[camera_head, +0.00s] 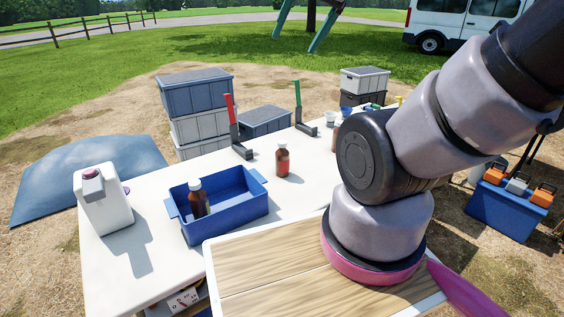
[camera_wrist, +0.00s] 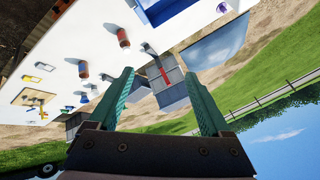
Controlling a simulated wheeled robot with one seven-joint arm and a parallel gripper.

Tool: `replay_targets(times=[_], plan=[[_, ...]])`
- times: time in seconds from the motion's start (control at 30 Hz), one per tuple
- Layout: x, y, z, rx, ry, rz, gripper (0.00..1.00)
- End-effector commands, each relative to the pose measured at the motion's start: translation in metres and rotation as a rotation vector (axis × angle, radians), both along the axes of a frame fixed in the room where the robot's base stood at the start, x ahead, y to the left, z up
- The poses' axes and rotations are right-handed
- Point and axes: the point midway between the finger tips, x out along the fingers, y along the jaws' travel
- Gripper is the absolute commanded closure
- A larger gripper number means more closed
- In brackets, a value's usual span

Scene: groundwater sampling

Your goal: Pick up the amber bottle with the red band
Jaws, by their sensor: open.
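An amber bottle with a red band and pale cap (camera_head: 282,160) stands upright on the white table, right of the blue tray. It seems to be the bottle near the tray in the wrist view (camera_wrist: 123,38). A second amber bottle with a grey band (camera_head: 197,198) stands in the tray. Another reddish-brown bottle (camera_wrist: 84,70) is on the table in the wrist view; its band is unclear. My gripper (camera_wrist: 159,73) has its teal fingers wide apart with nothing between them, away from the bottles. It is outside the head view.
The blue tray (camera_head: 232,213) and a white jug (camera_head: 102,203) stand on the left of the table (camera_head: 150,285). Upright red (camera_head: 231,115) and green (camera_head: 298,97) handled stands are at its far edge. Grey crates (camera_head: 195,92) are stacked behind. My arm hides the table's right part.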

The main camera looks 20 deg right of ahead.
Motion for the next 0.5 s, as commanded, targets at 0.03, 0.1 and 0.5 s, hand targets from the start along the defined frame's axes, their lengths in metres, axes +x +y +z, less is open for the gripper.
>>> replay_targets(times=[0.03, 0.1, 0.5], plan=[[0.006, 0.002, -0.007, 0.025, 0.036, -0.011, 0.18], [0.015, 0.008, -0.018, 0.081, 0.100, -0.032, 0.18], [0.103, 0.036, -0.100, 0.626, 0.494, -0.278, 0.18]])
